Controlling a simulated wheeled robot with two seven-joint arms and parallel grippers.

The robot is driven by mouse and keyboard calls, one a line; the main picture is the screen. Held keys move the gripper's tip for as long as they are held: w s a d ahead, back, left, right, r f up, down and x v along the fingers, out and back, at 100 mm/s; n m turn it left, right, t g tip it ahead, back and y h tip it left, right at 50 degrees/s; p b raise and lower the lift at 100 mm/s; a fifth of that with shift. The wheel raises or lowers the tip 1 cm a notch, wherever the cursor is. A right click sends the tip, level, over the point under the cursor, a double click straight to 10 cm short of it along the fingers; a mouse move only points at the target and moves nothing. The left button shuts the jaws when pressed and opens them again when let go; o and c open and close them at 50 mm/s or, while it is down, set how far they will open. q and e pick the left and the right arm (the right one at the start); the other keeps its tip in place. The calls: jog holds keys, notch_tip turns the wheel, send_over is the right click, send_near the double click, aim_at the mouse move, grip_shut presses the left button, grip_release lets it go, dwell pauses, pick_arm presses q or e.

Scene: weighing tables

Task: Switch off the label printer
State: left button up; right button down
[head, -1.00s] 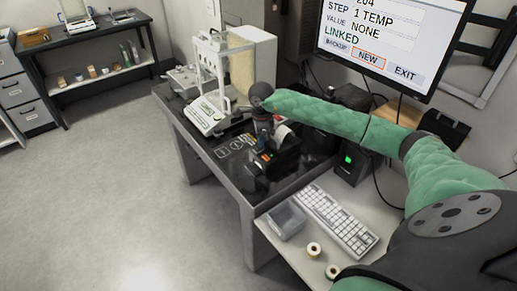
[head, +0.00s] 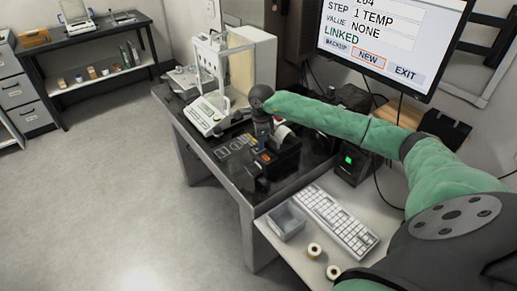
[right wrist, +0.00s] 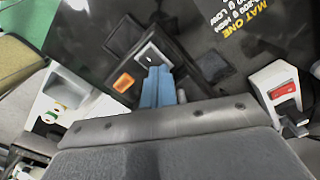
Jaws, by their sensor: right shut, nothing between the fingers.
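The label printer (head: 284,160) is a black box with a white paper roll on the dark weighing table, below my right arm in the head view. In the right wrist view its black housing (right wrist: 177,55) carries a pale-framed switch (right wrist: 150,56) and an orange square button (right wrist: 124,82). My right gripper (right wrist: 158,72) is shut and empty, its blue fingertips right at the near edge of the switch. I cannot tell whether they touch it or which way the switch is set. In the head view the right gripper (head: 263,141) points down at the printer, partly hiding it. My left gripper is not in view.
A balance (head: 207,115) stands left of the printer on the weighing table (head: 225,180). A grey tray (head: 286,222), a keyboard (head: 335,222) and label rolls (head: 314,250) lie on the lower pale desk. A monitor (head: 390,45) hangs behind my arm.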

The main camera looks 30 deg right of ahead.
jog(key=shift+r+p, duration=0.7)
jog(key=shift+r, duration=2.6)
jog(key=shift+r, duration=0.15)
